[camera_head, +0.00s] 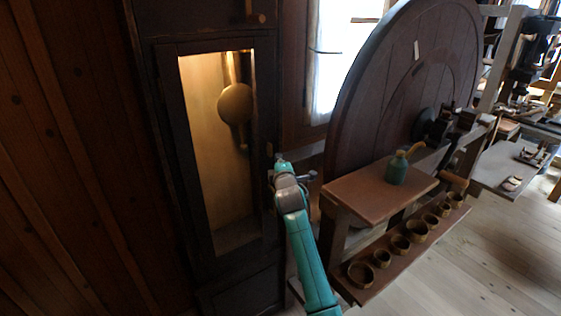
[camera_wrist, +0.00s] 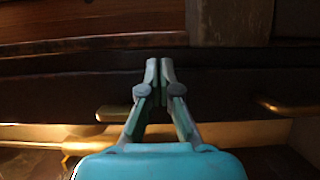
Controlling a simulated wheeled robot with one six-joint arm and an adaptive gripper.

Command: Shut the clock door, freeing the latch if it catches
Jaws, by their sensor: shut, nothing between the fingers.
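The clock door (camera_head: 223,246), a dark frame around a glass pane, stands in the tall dark clock case. It looks shut or nearly shut; I cannot tell whether a narrow gap is left. The pendulum (camera_head: 235,103) shows behind the glass. My gripper (camera_wrist: 160,66) is shut and empty, its tips at or just in front of a dark wooden strip; contact is unclear. In the head view, my arm's end is by the door's right edge, with the fingertips hard to make out. Brass fittings sit on the left (camera_wrist: 112,113) and right (camera_wrist: 288,107) in the wrist view; which is the latch is unclear.
A large wooden wheel (camera_head: 375,90) stands close on the right. A plank wall (camera_head: 60,150) is on the left. Open floor (camera_head: 475,265) lies at lower right.

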